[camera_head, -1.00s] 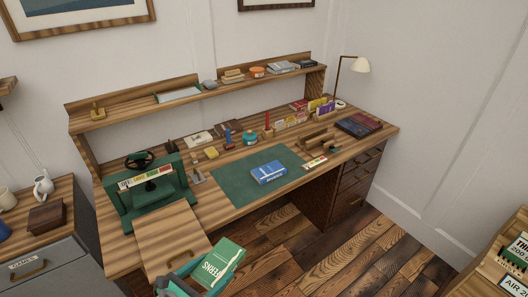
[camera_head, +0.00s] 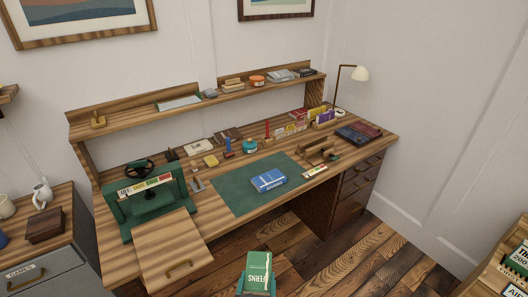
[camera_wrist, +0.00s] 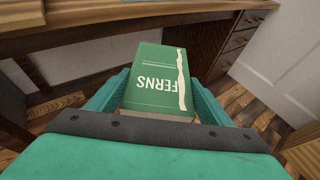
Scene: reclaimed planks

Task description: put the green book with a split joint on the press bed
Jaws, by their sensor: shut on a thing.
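A green book (camera_head: 258,271) titled FERNS is held in my gripper (camera_head: 256,288), low in front of the desk. In the wrist view the green book (camera_wrist: 158,80) sits between the two teal fingers (camera_wrist: 158,98), with a pale ragged split running down its cover near the right edge. The green book press (camera_head: 145,198) stands at the left end of the desk, with a handwheel on top and a bed low in its frame. My gripper is to the right of the press and nearer the camera, well apart from it.
A blue book (camera_head: 268,180) lies on the dark green mat (camera_head: 232,197). A wooden board with a handle (camera_head: 170,250) juts out at the desk's front left. Several small tools and bottles stand behind the mat. Open floor lies in front.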

